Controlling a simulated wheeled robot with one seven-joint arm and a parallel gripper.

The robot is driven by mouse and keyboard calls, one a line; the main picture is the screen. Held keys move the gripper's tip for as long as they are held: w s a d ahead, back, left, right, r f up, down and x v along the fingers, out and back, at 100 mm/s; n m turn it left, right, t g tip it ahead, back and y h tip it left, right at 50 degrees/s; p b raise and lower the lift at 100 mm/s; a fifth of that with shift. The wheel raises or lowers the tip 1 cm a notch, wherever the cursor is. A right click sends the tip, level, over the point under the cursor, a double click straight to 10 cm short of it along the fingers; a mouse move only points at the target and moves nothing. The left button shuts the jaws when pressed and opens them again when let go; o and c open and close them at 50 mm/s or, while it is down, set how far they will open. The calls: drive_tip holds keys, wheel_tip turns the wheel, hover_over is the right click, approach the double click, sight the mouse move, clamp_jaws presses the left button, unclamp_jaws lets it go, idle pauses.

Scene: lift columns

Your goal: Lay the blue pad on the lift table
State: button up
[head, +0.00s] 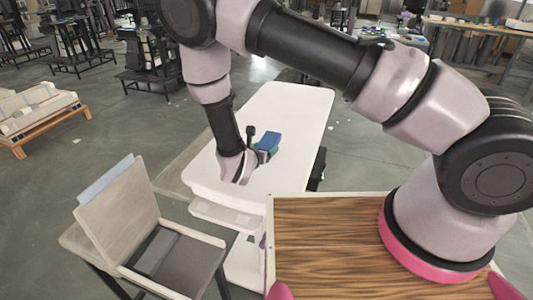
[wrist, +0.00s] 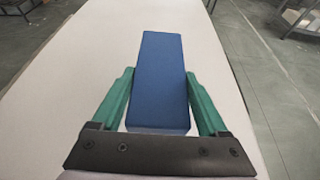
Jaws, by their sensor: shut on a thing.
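The blue pad (wrist: 160,80) is a flat, long block between the two green fingers of my gripper (wrist: 160,100) in the wrist view. The gripper is shut on its near part, and the pad's far end sticks out ahead. In the head view the pad (head: 267,141) shows at the tip of my gripper (head: 262,154), over the white lift table (head: 290,105). The table top is long and pale with rounded corners. I cannot tell whether the pad touches the top or is held a little above it.
A chair-like grey and beige stand (head: 120,215) with a light blue panel is at the lower left. A wooden board (head: 325,240) lies under my arm's base. A low pallet with beige items (head: 38,112) stands at the far left. The table top around the pad is clear.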

drive_tip(key=shift+f, duration=2.25)
drive_tip(key=shift+f, duration=0.2)
drive_tip(key=o, duration=1.4)
drive_tip(key=shift+r, duration=0.1)
